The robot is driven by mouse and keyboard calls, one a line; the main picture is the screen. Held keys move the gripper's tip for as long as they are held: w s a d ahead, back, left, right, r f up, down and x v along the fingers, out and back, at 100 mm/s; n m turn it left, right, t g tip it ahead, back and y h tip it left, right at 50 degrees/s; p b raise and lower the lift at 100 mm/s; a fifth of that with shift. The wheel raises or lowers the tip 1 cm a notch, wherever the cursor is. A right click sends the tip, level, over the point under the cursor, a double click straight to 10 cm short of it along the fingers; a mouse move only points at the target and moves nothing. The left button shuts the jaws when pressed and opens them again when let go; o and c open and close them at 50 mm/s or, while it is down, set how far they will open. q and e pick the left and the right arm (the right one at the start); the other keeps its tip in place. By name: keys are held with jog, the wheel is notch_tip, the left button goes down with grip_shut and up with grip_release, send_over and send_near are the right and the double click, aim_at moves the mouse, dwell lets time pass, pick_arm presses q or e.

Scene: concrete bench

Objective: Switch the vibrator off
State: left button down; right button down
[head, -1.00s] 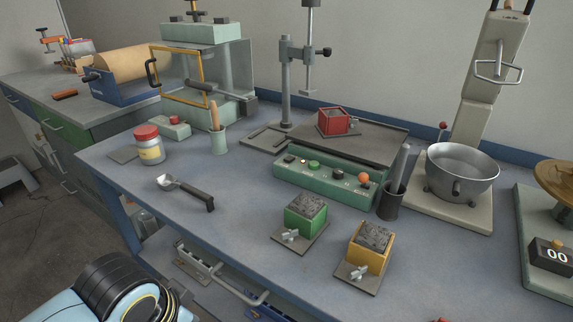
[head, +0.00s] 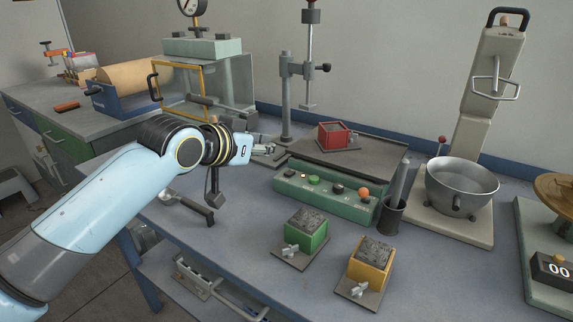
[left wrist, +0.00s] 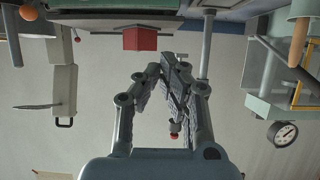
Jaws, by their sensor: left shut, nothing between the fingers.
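The vibrator is a dark flat table (head: 375,150) at the back middle of the bench, with a green control box (head: 325,200) along its front. The box carries a small lit lamp (head: 304,175), a green button (head: 314,180), a dark knob (head: 339,188) and an orange-red button (head: 363,192). A red cube mould (head: 333,135) stands on the table; it also shows in the left wrist view (left wrist: 140,39). My left gripper (head: 275,150) is shut and empty, left of the box's left end and apart from its buttons. Its fingers (left wrist: 173,100) show in the left wrist view. My right gripper is out of view.
A green mould (head: 305,232) and a yellow mould (head: 370,265) stand in front of the box. A dark cup with a rod (head: 391,217) stands at its right end, near a metal bowl (head: 462,187). A scoop (head: 195,208) lies below my left arm. A post stand (head: 286,100) rises behind the gripper.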

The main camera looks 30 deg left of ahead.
pick_arm(q)
jog(key=b, duration=0.1)
send_over(289, 174)
jog(key=f, duration=0.2)
jog(key=s+f, duration=0.1)
jog(key=f, duration=0.1)
jog(key=shift+d+f, duration=0.1)
jog(key=shift+f, duration=0.05)
notch_tip(289, 174, down, 3)
jog(key=shift+s+f+b, duration=0.1)
jog(key=shift+s+b, duration=0.05)
jog(key=shift+b, duration=0.15)
jog(key=shift+f, duration=0.45)
jog(key=shift+s, duration=0.1)
